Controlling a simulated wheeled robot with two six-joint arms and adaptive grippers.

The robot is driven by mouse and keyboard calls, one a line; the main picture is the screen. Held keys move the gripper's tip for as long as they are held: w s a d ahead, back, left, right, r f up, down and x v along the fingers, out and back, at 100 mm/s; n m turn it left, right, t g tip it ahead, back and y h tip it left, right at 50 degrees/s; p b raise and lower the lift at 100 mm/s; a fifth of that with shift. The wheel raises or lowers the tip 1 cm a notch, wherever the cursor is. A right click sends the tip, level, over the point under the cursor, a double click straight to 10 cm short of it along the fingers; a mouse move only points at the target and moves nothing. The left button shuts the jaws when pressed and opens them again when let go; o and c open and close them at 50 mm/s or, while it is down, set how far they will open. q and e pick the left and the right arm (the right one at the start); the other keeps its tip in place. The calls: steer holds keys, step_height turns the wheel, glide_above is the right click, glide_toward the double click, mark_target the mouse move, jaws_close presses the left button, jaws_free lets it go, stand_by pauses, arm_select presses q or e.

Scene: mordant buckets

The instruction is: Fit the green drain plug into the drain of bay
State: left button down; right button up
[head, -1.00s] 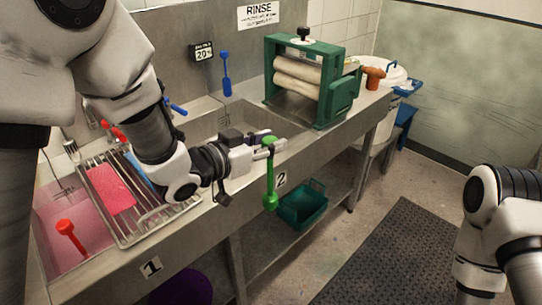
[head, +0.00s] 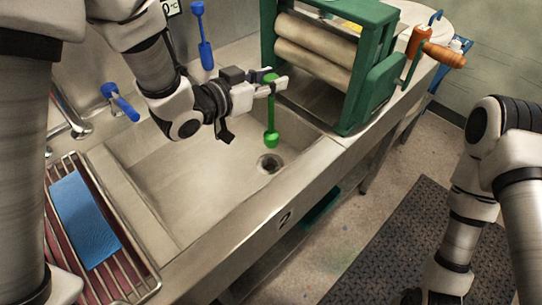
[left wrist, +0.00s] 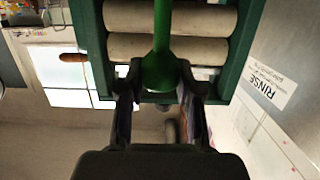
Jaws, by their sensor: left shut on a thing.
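The green drain plug (head: 271,137) hangs upright from my left gripper (head: 272,82), which is shut on the top of its stem. Its thick lower end is above the sink basin of the bay marked 2. The open round drain (head: 270,163) shows in the basin floor, just below the plug in the head view; the plug is apart from it. In the left wrist view the green plug (left wrist: 162,70) sits between the fingers of the left gripper (left wrist: 160,88). My right arm is at the right edge, with its fingertips out of view.
A green roller wringer (head: 380,95) stands right of the basin. A blue cloth (head: 83,220) lies on a rack (head: 130,282). The basin is otherwise empty.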

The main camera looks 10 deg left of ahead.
mark_target(269, 134)
arm_select(q)
steer(key=f, duration=1)
steer(key=shift+s+a+f, duration=0.1)
steer(key=shift+s+f, duration=0.1)
steer(key=shift+f, duration=0.2)
steer(key=c, duration=0.8)
jaws_free()
steer(key=shift+s+r, duration=0.15)
steer(key=shift+r, duration=0.05)
steer(key=p+v, duration=0.7)
steer(key=v, duration=0.5)
steer(key=shift+f, duration=0.1)
